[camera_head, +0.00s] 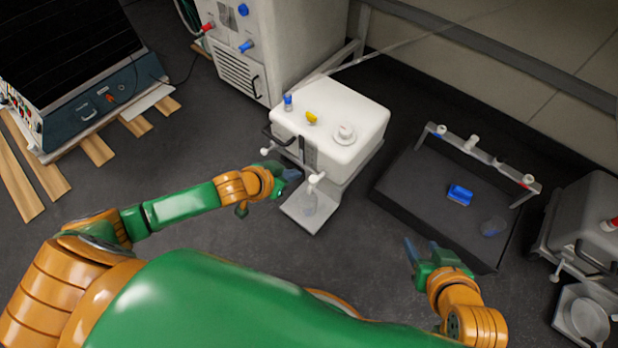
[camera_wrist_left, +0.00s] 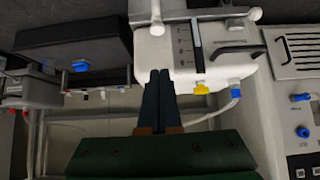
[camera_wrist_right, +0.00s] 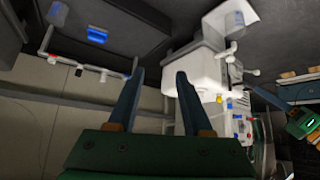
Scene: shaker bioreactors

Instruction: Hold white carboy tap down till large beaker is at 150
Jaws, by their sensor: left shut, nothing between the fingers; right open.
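The white carboy (camera_head: 350,115) stands left of the dark tray, with a yellow knob and a white cap on top. A white tap (camera_head: 316,178) sticks out at its front; a white tap stem (camera_wrist_left: 157,28) shows just beyond my left fingertips in the left wrist view. A clear beaker (camera_head: 308,204) stands on the pale platform below the tap; its level is too small to read. My left gripper (camera_head: 291,174) is shut and empty, just left of the tap; contact is unclear. My right gripper (camera_head: 420,250) is open and empty, by the dark tray's left front.
Another white knob (camera_head: 265,151) sticks out at the carboy's left. The dark tray (camera_head: 400,185) holds a blue item (camera_head: 460,195) and a clear vessel (camera_head: 493,228), with a rack (camera_head: 485,160) behind. A second grey unit (camera_head: 580,225) stands far right.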

